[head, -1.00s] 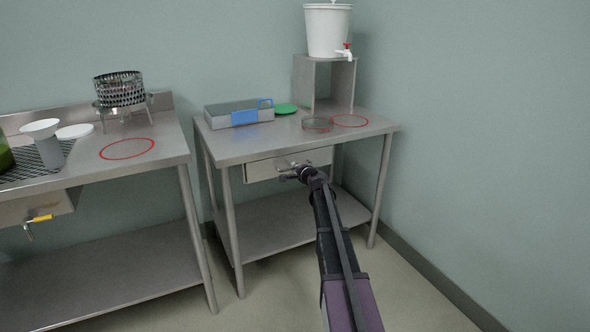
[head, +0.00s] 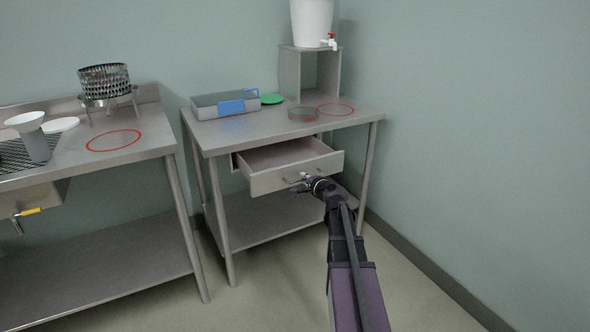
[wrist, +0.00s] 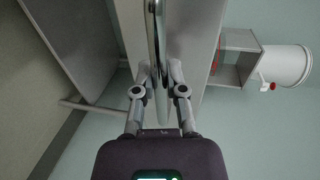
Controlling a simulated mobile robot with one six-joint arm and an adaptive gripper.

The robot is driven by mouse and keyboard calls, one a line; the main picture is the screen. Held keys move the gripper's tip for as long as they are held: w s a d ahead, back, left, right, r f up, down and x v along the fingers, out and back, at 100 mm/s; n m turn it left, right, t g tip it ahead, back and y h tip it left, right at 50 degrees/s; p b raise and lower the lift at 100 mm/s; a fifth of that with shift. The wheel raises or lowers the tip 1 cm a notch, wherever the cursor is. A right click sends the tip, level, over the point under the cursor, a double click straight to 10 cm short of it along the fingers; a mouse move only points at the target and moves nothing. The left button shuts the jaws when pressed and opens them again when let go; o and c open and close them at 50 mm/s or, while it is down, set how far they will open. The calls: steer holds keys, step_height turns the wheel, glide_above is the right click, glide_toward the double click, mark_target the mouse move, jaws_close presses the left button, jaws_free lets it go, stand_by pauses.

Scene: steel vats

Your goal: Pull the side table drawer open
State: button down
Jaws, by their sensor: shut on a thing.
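The side table (head: 228,137) is a steel table with a lower shelf. Its grey drawer (head: 268,182) sticks out from under the top, and part of its inside shows. The drawer has a metal bar handle (head: 290,181) on its front. My gripper (head: 302,186) is at the handle in front of the drawer. In the wrist view my gripper (wrist: 160,82) has its fingers on both sides of the handle bar (wrist: 163,105) and is shut on it. The fingers partly hide the handle in the head view.
On the tabletop are a grey tray with a blue part (head: 208,110), a green disc (head: 271,99), a round clear dish (head: 302,115) and a stand (head: 292,75) with a white bucket (head: 311,22). Another steel table (head: 95,165) is at left. A wall is at right.

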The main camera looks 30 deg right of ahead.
steer(key=f+v, duration=0.1)
steer(key=v, duration=0.5)
steer(key=shift+s, duration=0.2)
steer(key=shift+f, duration=0.1)
steer(key=c, duration=0.7)
jaws_free()
steer(key=shift+s, duration=0.1)
